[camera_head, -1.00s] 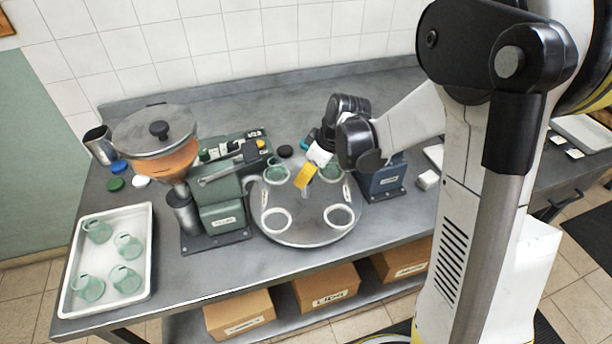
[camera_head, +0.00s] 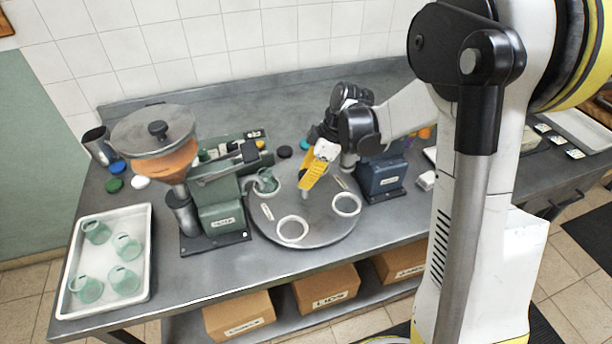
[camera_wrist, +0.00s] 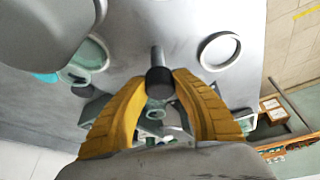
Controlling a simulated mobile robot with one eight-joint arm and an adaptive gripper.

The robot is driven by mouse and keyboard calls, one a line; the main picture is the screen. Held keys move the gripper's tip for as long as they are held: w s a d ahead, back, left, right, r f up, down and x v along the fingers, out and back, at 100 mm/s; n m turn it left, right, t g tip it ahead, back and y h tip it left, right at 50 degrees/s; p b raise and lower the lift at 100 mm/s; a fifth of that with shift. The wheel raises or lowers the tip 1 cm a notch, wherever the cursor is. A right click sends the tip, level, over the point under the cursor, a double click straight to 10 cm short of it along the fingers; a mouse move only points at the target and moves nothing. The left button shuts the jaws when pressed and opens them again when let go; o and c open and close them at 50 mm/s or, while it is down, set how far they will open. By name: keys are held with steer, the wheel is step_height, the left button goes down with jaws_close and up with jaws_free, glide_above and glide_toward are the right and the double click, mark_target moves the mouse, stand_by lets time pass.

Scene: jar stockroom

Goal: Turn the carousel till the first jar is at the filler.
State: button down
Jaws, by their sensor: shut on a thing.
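The carousel (camera_head: 318,226) is a round grey turntable with white ring nests. A green jar (camera_head: 266,184) stands in its left nest, beside the green filler (camera_head: 222,190) with its orange hopper. The front nest (camera_head: 292,229) and right nest (camera_head: 346,204) are empty. My gripper (camera_head: 307,186) is over the carousel, its yellow fingers shut on an upright grey post. In the wrist view the post's dark knob (camera_wrist: 159,81) is between the fingertips. The wrist view also shows a jar in a nest (camera_wrist: 91,54) and an empty nest (camera_wrist: 219,51). The back nest is mostly hidden behind my gripper.
A white tray (camera_head: 146,262) with several green jars stands at the left. A blue machine (camera_head: 382,176) stands right of the carousel, close to my arm. Loose lids lie near the hopper and behind the carousel. Labelled cardboard boxes (camera_head: 322,288) sit on the shelf below.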

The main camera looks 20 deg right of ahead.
steer(key=shift+n, duration=0.3)
stand_by(0.5)
steer(key=c, duration=1)
jaws_free()
steer(key=shift+a, duration=0.1)
steer(key=v, duration=1.2)
